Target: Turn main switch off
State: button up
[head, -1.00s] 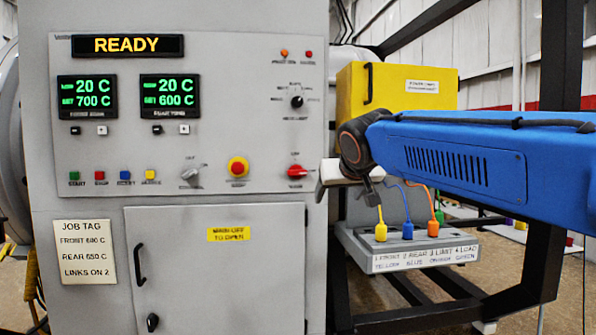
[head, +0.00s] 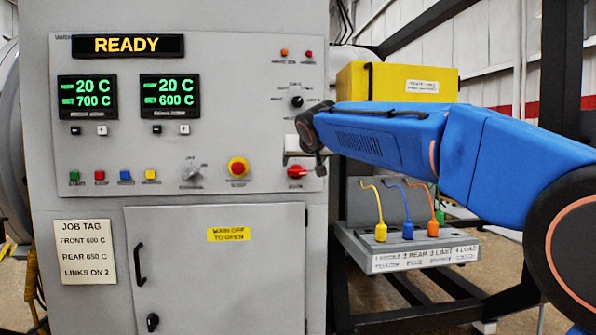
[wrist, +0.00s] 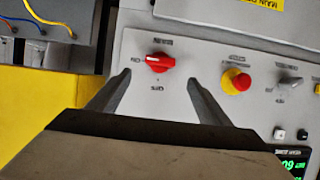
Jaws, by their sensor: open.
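The main switch (head: 297,171) is a red rotary knob at the lower right of the grey control panel. In the wrist view the red knob (wrist: 159,62) lies with its handle roughly sideways, its pale mark towards the label on the left. That view is turned over and its lettering is hard to read. My gripper (wrist: 161,77) is open and empty, with one finger on each side of the knob in the picture. The knob shows between them, apparently still ahead of the fingertips. In the head view my wrist partly covers the panel just above the knob.
A red and yellow emergency button (head: 238,168) and a grey selector (head: 192,174) sit left of the knob. A black selector (head: 297,102) is above. A yellow box (head: 350,85) and a tray (head: 410,250) with coloured plugs stand to the right. A cabinet door (head: 215,270) lies below.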

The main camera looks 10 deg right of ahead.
aim_at(297, 170)
jog(key=x, duration=0.9)
jog(key=shift+w+f, duration=0.15)
jog(key=shift+w, duration=0.25)
jog(key=c, duration=1)
jog(key=shift+c, duration=0.2)
